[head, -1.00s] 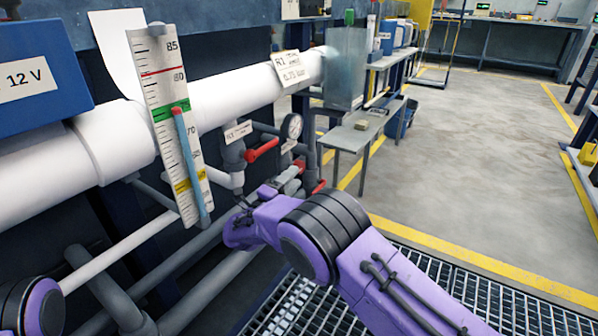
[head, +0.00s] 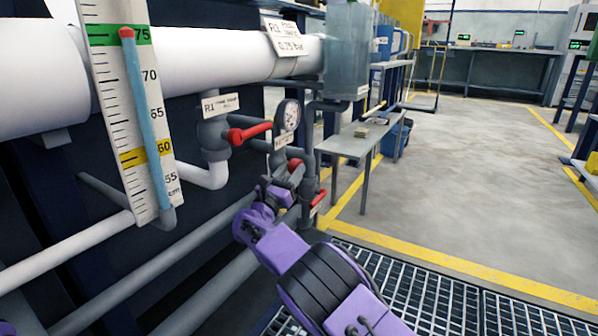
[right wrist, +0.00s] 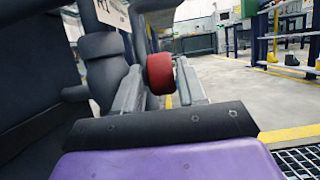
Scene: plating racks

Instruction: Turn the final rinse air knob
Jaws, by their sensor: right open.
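The red round knob (head: 296,166) sits on the grey pipework below the pressure gauge (head: 287,115), beside my right gripper. My right gripper (head: 283,184) is open and reaches up to the knob from the front. In the right wrist view the red knob (right wrist: 160,73) appears between the two grey fingers of the gripper (right wrist: 158,88). I cannot tell whether the fingers touch it. A sign (head: 288,36) above the gauge starts with R1 and ends with a bar value; its middle words are too blurred to read. My left gripper is out of view.
A red lever valve (head: 250,132) is up and left of the knob, and another red handle (head: 318,199) is low to the right. A scale with a blue tube (head: 146,120) stands left. A grey table (head: 352,143) and open floor lie to the right.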

